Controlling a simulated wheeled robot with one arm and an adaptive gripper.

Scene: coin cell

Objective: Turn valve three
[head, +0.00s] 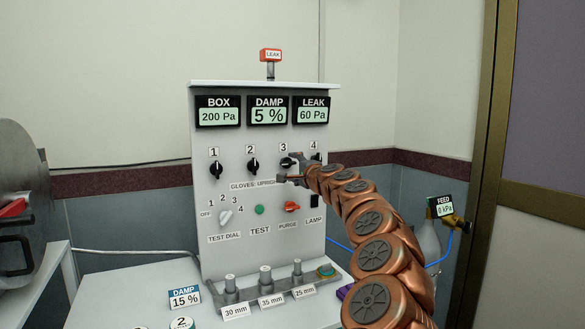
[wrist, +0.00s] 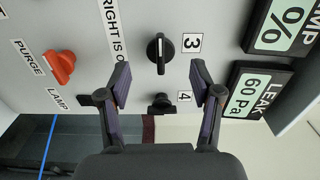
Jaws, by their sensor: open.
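Valve three (head: 286,163) is a black knob below the label 3 on the upright control panel (head: 240,260). In the wrist view valve three (wrist: 157,53) lies between and just beyond my fingertips, with clear space at each side. Its handle ridge lies sideways on the panel, while valves one (head: 215,170) and two (head: 252,166) have theirs upright. My gripper (head: 284,172) is open and empty, in front of valve three, and partly covers it in the head view. In the wrist view my gripper (wrist: 161,82) has its fingers spread; contact with the knob is not visible.
Valve four (wrist: 160,103) is close beside, between my fingers nearer the palm in the wrist view. A red purge knob (head: 291,207), green test button (head: 259,210) and white test dial (head: 225,217) sit lower. Displays (head: 268,111) line the top. A gas bottle (head: 430,240) stands right.

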